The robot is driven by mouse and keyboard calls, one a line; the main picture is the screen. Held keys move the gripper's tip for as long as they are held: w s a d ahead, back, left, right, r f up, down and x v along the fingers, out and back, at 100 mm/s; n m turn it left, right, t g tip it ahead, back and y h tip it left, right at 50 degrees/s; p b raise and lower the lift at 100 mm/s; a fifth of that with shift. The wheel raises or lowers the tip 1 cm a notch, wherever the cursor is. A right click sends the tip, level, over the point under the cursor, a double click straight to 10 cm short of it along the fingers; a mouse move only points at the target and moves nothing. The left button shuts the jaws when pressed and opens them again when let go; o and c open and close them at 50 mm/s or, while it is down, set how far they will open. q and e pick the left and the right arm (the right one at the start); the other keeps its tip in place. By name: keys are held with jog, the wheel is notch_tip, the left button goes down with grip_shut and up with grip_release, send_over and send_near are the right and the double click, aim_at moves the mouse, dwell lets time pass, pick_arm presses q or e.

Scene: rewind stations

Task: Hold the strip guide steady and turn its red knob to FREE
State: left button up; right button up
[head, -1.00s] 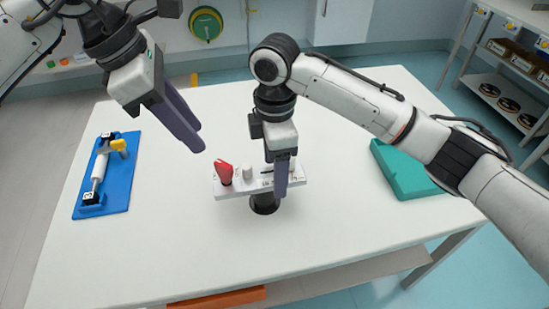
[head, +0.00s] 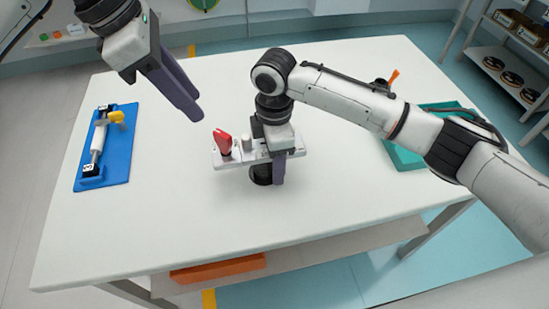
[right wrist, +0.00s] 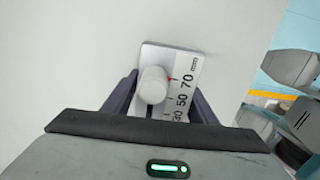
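The strip guide (head: 253,154) is a white plate on a black foot, standing on the table. Its red knob (head: 223,141) is at the plate's left end, with a white knob (head: 246,143) beside it. The right wrist view shows the white knob (right wrist: 153,85) and a scale marked 30, 50, 70 mm; the red knob is outside that view. My right gripper (head: 280,165) is down over the plate's right part, its fingers along both long edges, seemingly shut on it. My left gripper (head: 191,111) hangs above and left of the red knob, empty; its finger gap is not clear.
A blue board (head: 119,160) with a white roller and yellow knob lies at the table's left. A teal mat or case (head: 400,157) lies at right, partly behind my right arm. The table front (head: 200,225) is clear. An orange box (head: 218,268) sits below.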

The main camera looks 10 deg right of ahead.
aim_at(221, 133)
jog(key=c, duration=0.3)
pick_arm(q)
jog(key=shift+c, duration=0.7)
pick_arm(e)
jog(key=shift+c, duration=1.2)
pick_arm(q)
jog(key=shift+c, duration=0.7)
jog(key=d+f+n+g, duration=0.1)
jog(key=f+n, duration=0.2)
jog(key=n, duration=0.5)
jog(key=d+f+n+g, duration=0.1)
jog(key=f+n, duration=0.3)
jog(key=n, duration=0.5)
jog(key=d+f+n+g+y, duration=0.1)
jog(key=f+n, duration=0.3)
jog(key=n, duration=0.5)
jog(key=shift+w+d+g, duration=0.3)
jog(key=shift+d+g, duration=0.1)
jog(key=shift+d, duration=0.15)
